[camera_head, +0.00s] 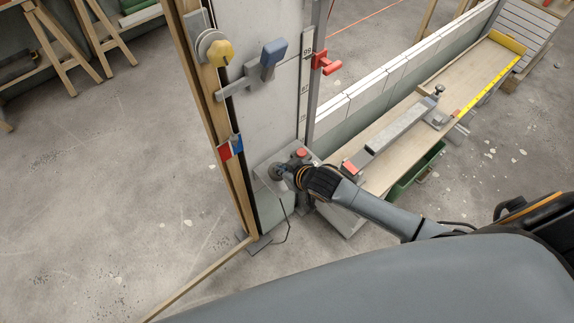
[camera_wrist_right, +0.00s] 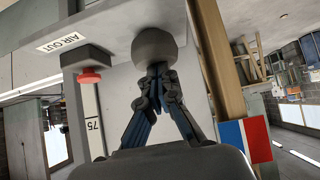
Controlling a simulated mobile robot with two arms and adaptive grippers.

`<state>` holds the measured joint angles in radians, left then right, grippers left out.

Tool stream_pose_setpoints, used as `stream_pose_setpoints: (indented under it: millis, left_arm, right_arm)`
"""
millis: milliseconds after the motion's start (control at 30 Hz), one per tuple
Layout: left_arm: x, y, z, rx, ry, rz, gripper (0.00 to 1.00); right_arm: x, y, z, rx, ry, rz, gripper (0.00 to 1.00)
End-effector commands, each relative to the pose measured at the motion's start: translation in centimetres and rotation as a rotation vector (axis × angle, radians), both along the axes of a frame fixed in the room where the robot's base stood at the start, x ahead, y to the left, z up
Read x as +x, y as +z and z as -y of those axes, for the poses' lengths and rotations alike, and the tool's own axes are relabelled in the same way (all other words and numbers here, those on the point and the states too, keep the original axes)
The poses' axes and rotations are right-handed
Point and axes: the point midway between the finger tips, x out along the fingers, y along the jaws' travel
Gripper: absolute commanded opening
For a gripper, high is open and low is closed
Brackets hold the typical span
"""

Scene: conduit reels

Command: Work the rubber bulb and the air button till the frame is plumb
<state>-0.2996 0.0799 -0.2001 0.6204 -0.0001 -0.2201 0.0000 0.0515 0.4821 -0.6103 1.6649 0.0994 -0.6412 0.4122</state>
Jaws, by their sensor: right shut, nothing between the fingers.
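The rubber bulb (camera_wrist_right: 158,45) is a grey ball on a pale plate in the wrist view; in the head view it shows as a dark round shape (camera_head: 277,170) low beside the frame. My right gripper (camera_wrist_right: 157,72) is shut and empty, its tips right at the bulb; I cannot tell whether they press it. In the head view the right gripper (camera_head: 289,172) comes in from the right. The red air button (camera_wrist_right: 90,76) sits beside the bulb, near an "AIR OUT" label (camera_wrist_right: 69,39). The wooden frame (camera_head: 236,185) stands upright-looking; its exact lean is unclear. My left gripper is not in view.
A long plank (camera_head: 395,165) lies to the right, by a green crate (camera_head: 418,172).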

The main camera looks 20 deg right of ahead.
Motion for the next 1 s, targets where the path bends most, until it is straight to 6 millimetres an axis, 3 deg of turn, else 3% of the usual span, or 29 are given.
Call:
stream_pose_setpoints:
  millis: [300, 367, 700, 1000]
  left_arm:
    - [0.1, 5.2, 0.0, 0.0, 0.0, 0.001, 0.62]
    - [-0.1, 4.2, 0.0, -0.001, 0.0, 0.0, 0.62]
    - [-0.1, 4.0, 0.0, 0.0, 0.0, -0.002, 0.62]
    - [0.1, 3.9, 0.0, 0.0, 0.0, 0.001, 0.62]
  right_arm:
    - [0.7, 4.8, 0.6, -0.002, -0.003, 0.0, 0.0]
    - [-0.5, 4.7, 0.9, -0.001, 0.0, -0.002, 0.0]
    - [-5.0, 9.3, 2.4, -0.001, 0.0, 0.002, 0.0]
    - [-6.3, 10.6, 2.9, -0.001, -0.001, 0.002, 0.0]
